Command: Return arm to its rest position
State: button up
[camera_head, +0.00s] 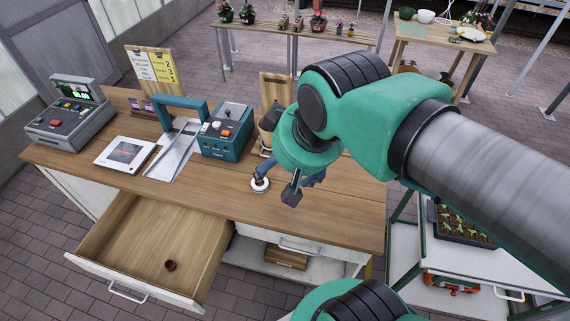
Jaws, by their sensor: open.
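My arm, green with a grey link, reaches in from the right side of the head view over the wooden counter (330,208). My gripper (285,190) hangs just above the counter's right part, with its fingers apart. Nothing shows between the fingers, though the wrist hides part of them. A small round white-topped item (260,184) is close to the left finger; I cannot tell whether they touch.
An open drawer (140,245) juts out at front left, holding a small brown round item (170,265). A cash register (70,112), a white tablet (125,152) and a teal machine (227,132) stand on the counter. A white cart (440,270) is at right.

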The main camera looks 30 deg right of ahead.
jog(key=shift+s, duration=0.55)
notch_tip(320, 180, down, 10)
jog(key=b, duration=1)
jog(key=shift+f+b, duration=0.25)
jog(key=shift+b, duration=0.05)
jog(key=shift+c, duration=0.2)
dwell(0.5)
